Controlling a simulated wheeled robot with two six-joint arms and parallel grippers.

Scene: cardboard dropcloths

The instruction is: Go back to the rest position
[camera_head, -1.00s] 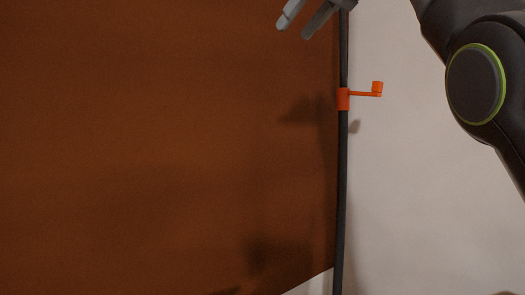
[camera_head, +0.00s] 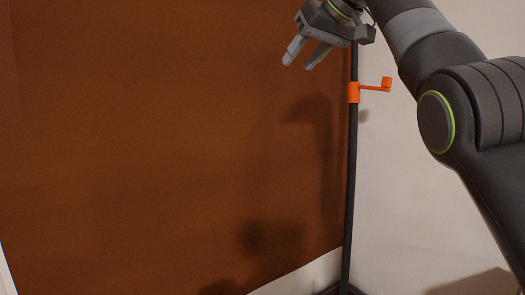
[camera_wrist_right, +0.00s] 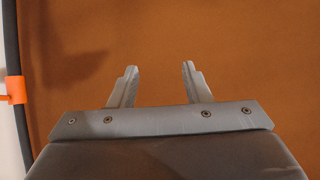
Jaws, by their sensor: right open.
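My right gripper (camera_head: 301,57) shows at the top of the head view, in front of the brown sheet (camera_head: 150,150) and a little left of the black pole. Its two grey fingers are apart with nothing between them. In the right wrist view the gripper (camera_wrist_right: 157,85) also shows open and empty, with only the brown sheet behind it. My left gripper is in neither view.
A black upright pole (camera_head: 350,180) stands along the sheet's right edge. An orange clamp with a crank handle (camera_head: 354,92) is on it, and the clamp shows at the left in the wrist view (camera_wrist_right: 14,86). A pale wall (camera_head: 400,200) lies to the right.

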